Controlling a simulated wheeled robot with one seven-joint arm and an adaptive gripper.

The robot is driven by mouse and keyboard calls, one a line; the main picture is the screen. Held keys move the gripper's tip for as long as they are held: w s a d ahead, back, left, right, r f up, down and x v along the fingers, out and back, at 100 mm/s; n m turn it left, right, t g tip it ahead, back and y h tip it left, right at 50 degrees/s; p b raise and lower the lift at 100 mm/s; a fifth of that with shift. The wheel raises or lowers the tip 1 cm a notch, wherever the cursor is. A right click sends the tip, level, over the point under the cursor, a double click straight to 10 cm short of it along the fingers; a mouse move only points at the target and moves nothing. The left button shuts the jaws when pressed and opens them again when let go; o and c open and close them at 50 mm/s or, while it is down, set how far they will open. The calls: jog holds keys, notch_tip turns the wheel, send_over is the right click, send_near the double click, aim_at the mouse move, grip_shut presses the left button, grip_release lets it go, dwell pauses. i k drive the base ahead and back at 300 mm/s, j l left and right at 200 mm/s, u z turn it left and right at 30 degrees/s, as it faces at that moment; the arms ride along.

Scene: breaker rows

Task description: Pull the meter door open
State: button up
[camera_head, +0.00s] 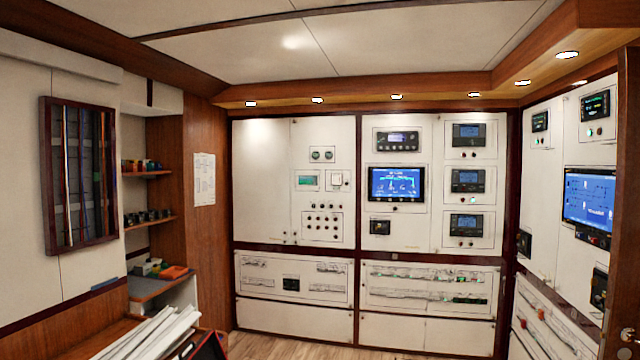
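A white panel door (323,230) with two small round gauges (322,155), a green display (308,180) and rows of dark knobs is set in the back wall. It looks flush with its frame. A blank white door (262,180) is beside it on the left, with small dark fittings near its lower right corner. I cannot tell which panel is the meter door, as no label is readable. My gripper is not in view.
More panels with a blue screen (396,184) stand to the right, and another blue screen (588,198) is on the right wall. Shelves (150,222) with small items are on the left. White rolls (150,335) lie at lower left. Wooden floor (290,347) shows before the panels.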

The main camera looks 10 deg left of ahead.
aim_at(323, 147)
jog(key=i, duration=1)
jog(key=i+z, duration=0.1)
jog(key=i, duration=0.9)
jog(key=i+j, duration=0.15)
jog(key=i, duration=0.8)
jog(key=i+u, duration=0.15)
jog(key=i, duration=0.35)
jog(key=i+l+u, duration=0.15)
jog(key=i, duration=0.4)
jog(key=i+l+u, duration=0.15)
jog(key=i, duration=0.35)
jog(key=i+l+u, duration=0.15)
jog(key=i, duration=0.4)
jog(key=i+j+u, duration=0.2)
jog(key=i+u, duration=0.15)
jog(key=i, duration=0.2)
jog(key=i+u, duration=0.3)
jog(key=i, duration=0.25)
jog(key=i+u, duration=0.35)
jog(key=i, duration=0.25)
jog(key=i+z, duration=0.25)
jog(key=i, duration=0.15)
jog(key=i+j+z, duration=0.5)
jog(key=i, duration=0.25)
jog(key=l, duration=0.1)
